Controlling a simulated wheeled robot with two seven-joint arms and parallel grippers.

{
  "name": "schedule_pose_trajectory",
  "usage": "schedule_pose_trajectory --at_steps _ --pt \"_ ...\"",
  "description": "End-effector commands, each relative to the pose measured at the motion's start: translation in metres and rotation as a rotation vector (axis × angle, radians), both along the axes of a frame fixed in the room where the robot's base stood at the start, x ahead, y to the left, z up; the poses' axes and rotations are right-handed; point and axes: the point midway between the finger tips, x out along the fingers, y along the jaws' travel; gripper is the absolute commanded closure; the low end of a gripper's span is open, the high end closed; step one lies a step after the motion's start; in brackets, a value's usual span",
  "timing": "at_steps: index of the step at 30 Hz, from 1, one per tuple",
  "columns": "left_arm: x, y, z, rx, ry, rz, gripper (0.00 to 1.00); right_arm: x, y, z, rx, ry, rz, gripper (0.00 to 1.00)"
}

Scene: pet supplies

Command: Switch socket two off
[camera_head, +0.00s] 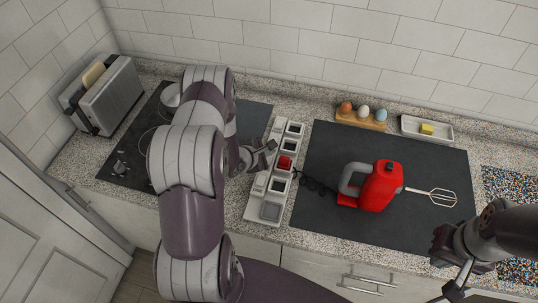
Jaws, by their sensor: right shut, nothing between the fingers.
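A pale power strip (255,208) lies lengthwise on the counter, left of the dark mat, with several sockets along its right side. A red piece, perhaps a plug, sits in a middle socket (285,162). Small switches run along the strip's left side; their positions are too small to read. My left gripper (262,153) is at the strip's left edge, near the middle sockets; I cannot tell whether it touches or how its fingers stand. My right gripper (457,286) is shut and empty at the lower right, away from the strip.
A red hand mixer (380,187) with a dark cable lies on the dark mat (330,222). Eggs in a wooden holder (361,120) and a butter dish (411,133) stand behind. A toaster (107,97) stands far left. My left arm hides part of the counter.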

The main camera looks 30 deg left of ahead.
Motion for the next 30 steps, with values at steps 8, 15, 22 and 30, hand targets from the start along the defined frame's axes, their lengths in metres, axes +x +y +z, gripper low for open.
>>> schedule_pose_trajectory --at_steps 8,15,22,30 --pt "-0.003 -0.001 0.029 0.000 -0.001 0.001 1.00 0.000 0.000 0.028 0.000 0.000 0.000 1.00" --pt "-0.005 -0.001 0.050 0.000 0.000 0.000 1.00 0.000 0.000 0.048 0.000 0.000 0.000 1.00" --pt "-0.006 -0.001 0.049 0.000 0.000 0.000 1.00 0.000 0.000 0.046 0.000 0.000 0.000 1.00" --pt "-0.006 -0.001 0.049 0.000 0.000 0.000 1.00 0.000 0.000 0.046 0.000 0.000 0.000 1.00"
